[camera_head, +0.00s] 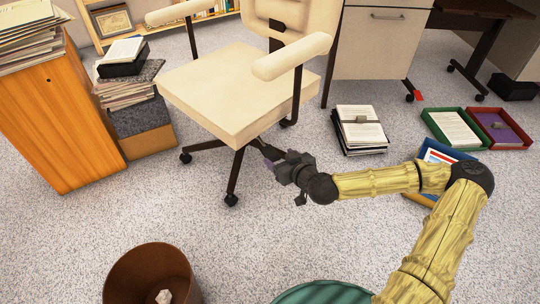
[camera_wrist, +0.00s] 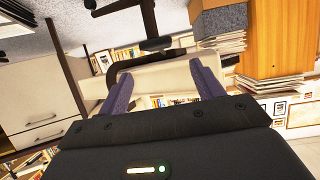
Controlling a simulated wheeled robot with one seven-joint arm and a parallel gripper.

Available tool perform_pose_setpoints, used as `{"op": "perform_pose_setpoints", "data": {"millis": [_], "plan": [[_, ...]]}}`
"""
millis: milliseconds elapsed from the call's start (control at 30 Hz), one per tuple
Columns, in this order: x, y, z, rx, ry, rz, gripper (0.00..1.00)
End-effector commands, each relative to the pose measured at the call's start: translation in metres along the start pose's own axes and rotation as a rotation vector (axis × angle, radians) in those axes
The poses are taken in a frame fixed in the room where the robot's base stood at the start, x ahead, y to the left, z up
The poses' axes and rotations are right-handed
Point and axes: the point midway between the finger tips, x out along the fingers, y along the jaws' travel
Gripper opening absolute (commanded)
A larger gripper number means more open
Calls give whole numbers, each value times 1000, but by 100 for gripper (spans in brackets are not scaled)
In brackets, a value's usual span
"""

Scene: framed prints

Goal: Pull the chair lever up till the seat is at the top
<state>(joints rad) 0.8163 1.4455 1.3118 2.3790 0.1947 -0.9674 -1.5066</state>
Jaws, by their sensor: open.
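The office chair has a cream seat (camera_head: 238,90), raised above the carpet on dark star legs. A short dark bar (camera_head: 262,146), which looks like the lever, sticks out from under the seat's near right edge. My gripper (camera_head: 273,160) is open just below that edge, close to the bar. I cannot tell whether it touches it. In the wrist view, my two purple fingers (camera_wrist: 160,72) are spread apart. The pale seat edge (camera_wrist: 160,78) shows behind them, with dark chair parts (camera_wrist: 150,22) above. The lever is not clearly distinguishable there.
An orange wooden cabinet (camera_head: 55,115) and stacked papers (camera_head: 128,92) stand left of the chair. A paper pile (camera_head: 358,130) lies on the floor to the right, near several trays. A brown bin (camera_head: 130,275) and a green round object (camera_head: 325,293) are in front. Carpet between is clear.

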Motion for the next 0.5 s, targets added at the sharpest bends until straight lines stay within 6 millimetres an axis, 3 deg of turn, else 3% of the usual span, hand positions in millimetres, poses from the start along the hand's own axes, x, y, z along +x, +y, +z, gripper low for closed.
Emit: {"op": "perform_pose_setpoints", "data": {"millis": [300, 500], "plan": [[54, -1, 4, 2, 1, -1, 66], [75, 0, 2, 0, 0, 0, 66]]}}
